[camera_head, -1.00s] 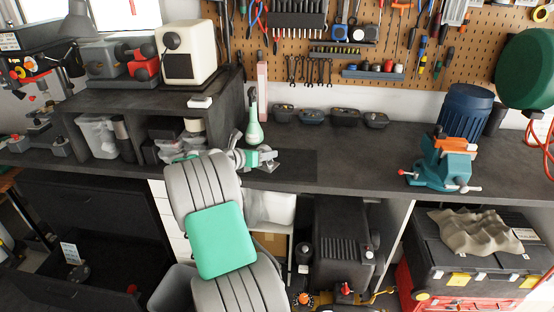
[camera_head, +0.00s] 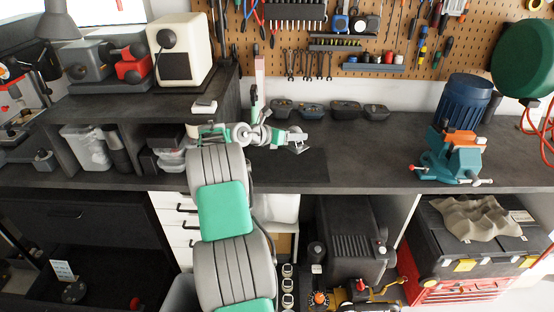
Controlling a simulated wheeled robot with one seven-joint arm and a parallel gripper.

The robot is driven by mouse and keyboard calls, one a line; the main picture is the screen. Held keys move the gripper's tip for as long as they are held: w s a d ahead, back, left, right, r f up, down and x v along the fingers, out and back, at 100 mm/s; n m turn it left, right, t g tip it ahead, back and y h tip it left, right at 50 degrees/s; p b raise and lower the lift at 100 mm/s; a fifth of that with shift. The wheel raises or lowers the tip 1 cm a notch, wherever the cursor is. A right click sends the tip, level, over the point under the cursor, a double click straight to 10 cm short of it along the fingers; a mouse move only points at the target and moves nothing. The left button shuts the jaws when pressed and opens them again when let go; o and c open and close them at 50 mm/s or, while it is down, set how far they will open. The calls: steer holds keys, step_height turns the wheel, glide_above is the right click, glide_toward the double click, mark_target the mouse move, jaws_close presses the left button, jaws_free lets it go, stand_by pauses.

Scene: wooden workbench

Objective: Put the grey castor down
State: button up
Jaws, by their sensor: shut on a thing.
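My gripper (camera_head: 292,139) is over the dark bench top, right of the shelf unit, and points to the right. It is shut on the grey castor (camera_head: 300,147), a small pale grey piece at the fingertips. The castor is mostly covered by the fingers, and its wheel cannot be made out. It shows over or near a darker flat patch (camera_head: 305,168) on the bench. I cannot tell whether it touches the surface. My arm hides part of the bench front.
A row of small dark bins (camera_head: 313,110) stands along the back wall. A green-and-pink bottle-like thing (camera_head: 254,100) is just behind my wrist. The shelf unit (camera_head: 225,110) is at left. A teal vise (camera_head: 452,160) and a blue drum (camera_head: 465,102) stand at right. Bench between bins and vise (camera_head: 375,150) is clear.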

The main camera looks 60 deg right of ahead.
step_height(320, 180, down, 10)
steer(key=shift+r+p, duration=0.25)
steer(key=shift+p, duration=0.9)
steer(key=shift+a+f, duration=0.1)
steer(key=o, duration=1.7)
steer(key=shift+f, duration=0.1)
steer(key=shift+c, duration=0.2)
steer(key=shift+a+r, duration=0.1)
steer(key=shift+r, duration=0.2)
steer(key=b+v, duration=0.2)
steer(key=v, duration=0.9)
steer(key=shift+a+b, duration=0.35)
steer(key=shift+a, duration=0.05)
steer(key=shift+r, duration=0.1)
